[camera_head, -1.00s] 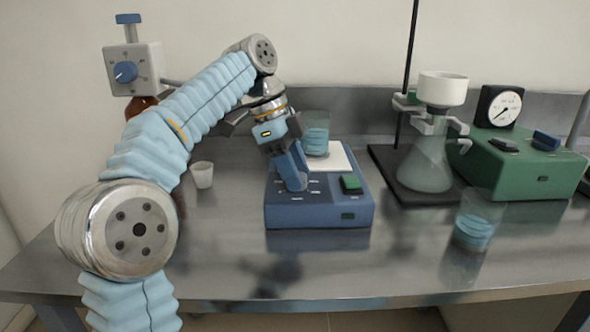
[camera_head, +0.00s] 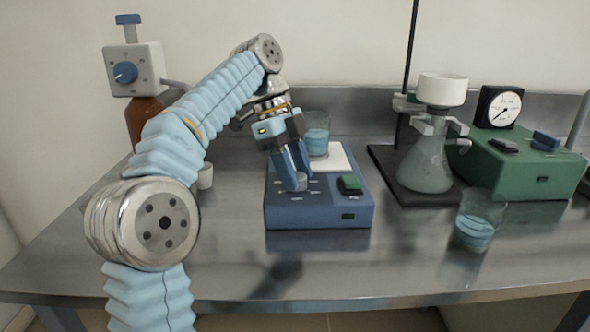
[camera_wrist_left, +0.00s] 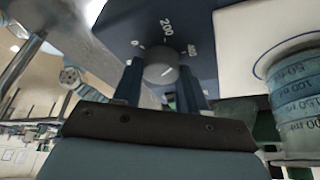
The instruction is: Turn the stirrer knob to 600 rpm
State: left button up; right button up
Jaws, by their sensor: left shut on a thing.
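The blue stirrer (camera_head: 320,215) stands on the steel bench, with a white top plate (camera_head: 340,158) at its back. Its grey round knob (camera_wrist_left: 160,66) shows in the left wrist view, also low between my fingers in the head view (camera_head: 299,183). My left gripper (camera_head: 297,181) reaches down from above, shut on the knob with a blue finger on each side (camera_wrist_left: 158,88). Dial marks 0 and 200 are readable beyond the knob; another mark to the right is hard to read. I cannot tell where the knob points. My right gripper is not in view.
A glass beaker (camera_head: 317,140) of blue liquid stands on the white plate. A flask (camera_head: 427,165) on a stand, a green box (camera_head: 520,168) and another beaker (camera_head: 475,225) stand to the right. The front bench is clear.

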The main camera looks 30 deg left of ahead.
pick_arm(q)
jog(key=o, duration=1.1)
jog(key=shift+c, duration=0.2)
